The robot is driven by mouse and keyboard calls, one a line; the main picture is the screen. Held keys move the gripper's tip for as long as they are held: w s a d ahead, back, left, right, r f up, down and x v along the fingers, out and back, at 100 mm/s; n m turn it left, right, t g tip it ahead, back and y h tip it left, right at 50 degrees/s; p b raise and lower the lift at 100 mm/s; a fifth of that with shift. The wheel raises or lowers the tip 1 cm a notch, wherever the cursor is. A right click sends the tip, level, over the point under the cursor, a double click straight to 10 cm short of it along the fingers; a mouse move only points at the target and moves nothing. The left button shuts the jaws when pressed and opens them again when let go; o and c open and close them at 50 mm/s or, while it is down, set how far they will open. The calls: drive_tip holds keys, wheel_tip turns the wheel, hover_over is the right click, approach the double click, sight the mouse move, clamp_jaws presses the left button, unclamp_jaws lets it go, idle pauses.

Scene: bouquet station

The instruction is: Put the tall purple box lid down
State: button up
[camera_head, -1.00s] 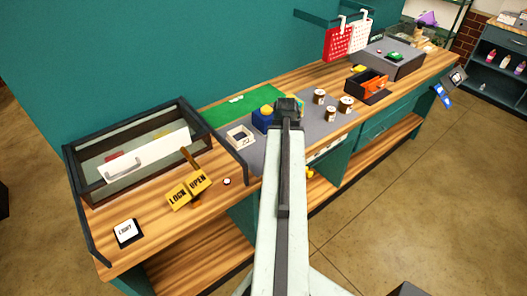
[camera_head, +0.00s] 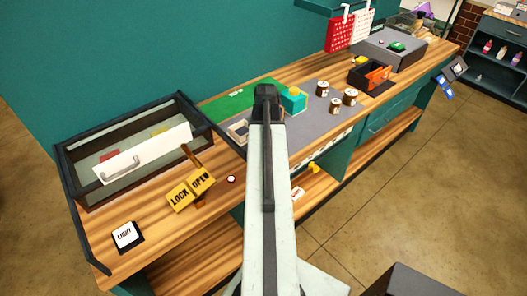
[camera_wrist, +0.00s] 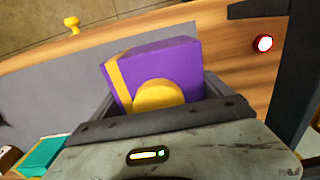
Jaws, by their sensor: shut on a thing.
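The purple lid (camera_wrist: 172,68) shows in the wrist view, with a yellow band along its left side and a rounded yellow knob (camera_wrist: 158,95). My gripper (camera_wrist: 160,108) is shut on the lid, which sits tilted between the dark fingers. The lid's lower part is hidden by the gripper, and I cannot tell whether it touches the surface under it. In the head view my gripper (camera_head: 266,92) is over the grey mat (camera_head: 318,122), and my arm hides the lid. A teal box with a yellow top (camera_head: 292,101) stands just right of the gripper.
A pale square frame (camera_head: 238,131) lies left of my arm. A glass-topped case (camera_head: 125,150), a yellow LOCK/OPEN sign (camera_head: 190,190) and a red-white button (camera_head: 231,179) are further left. Bare mat shows between.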

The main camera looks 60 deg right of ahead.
drive_tip(key=shift+s+f, duration=0.3)
drive_tip(key=shift+f, duration=0.15)
drive_tip(key=shift+w+r, duration=0.1)
drive_tip(key=shift+r, duration=0.05)
drive_tip(key=shift+w, duration=0.1)
drive_tip(key=shift+f, duration=0.25)
drive_tip(key=o, duration=1.1)
drive_tip(key=shift+r, duration=0.2)
wheel_tip(320, 180, up, 12)
drive_tip(key=p, duration=1.2)
drive_tip(key=shift+r+p, duration=0.2)
drive_tip(key=shift+p, duration=0.15)
drive_tip(key=shift+f, duration=0.1)
